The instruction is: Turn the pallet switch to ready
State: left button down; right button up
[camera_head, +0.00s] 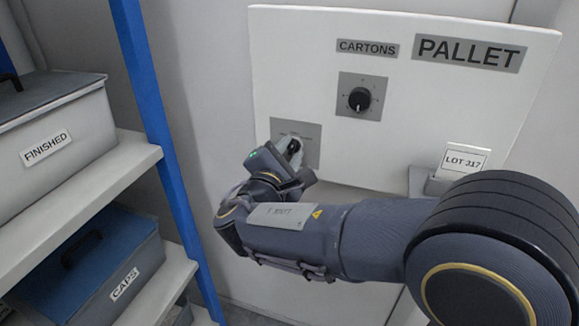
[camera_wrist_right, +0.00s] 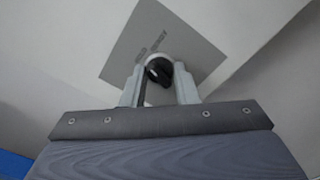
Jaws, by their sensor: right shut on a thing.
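The pallet switch is a black knob (camera_head: 293,146) on a grey plate (camera_head: 309,131) at the lower left of the white panel (camera_head: 455,110). My right gripper (camera_head: 291,153) reaches the knob from below and is shut on it. In the right wrist view the knob (camera_wrist_right: 159,71) sits between the two fingers of my right gripper (camera_wrist_right: 160,84), in front of its grey plate (camera_wrist_right: 190,38). The lettering on the plate is too small to read, so I cannot tell the knob's setting. My left gripper is not in view.
A second black knob (camera_head: 359,99) sits higher on the panel, under a CARTONS label (camera_head: 367,48). A PALLET sign (camera_head: 469,53) is at the upper right. A LOT 317 card (camera_head: 465,160) stands in a holder. Shelves at left hold a FINISHED box (camera_head: 75,112) and a CAPS box (camera_head: 139,250).

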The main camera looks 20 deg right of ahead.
jog(key=m+b, duration=0.4)
jog(key=b, duration=0.1)
jog(key=shift+f, duration=0.3)
jog(key=shift+r+m+b, duration=0.2)
jog(key=shift+m+b, duration=0.7)
jog(key=shift+b, duration=0.25)
jog(key=o, duration=1)
jog(key=shift+r, duration=0.1)
jog(key=v, duration=0.7)
jog(key=shift+s+a, duration=0.25)
jog(key=shift+s, duration=0.1)
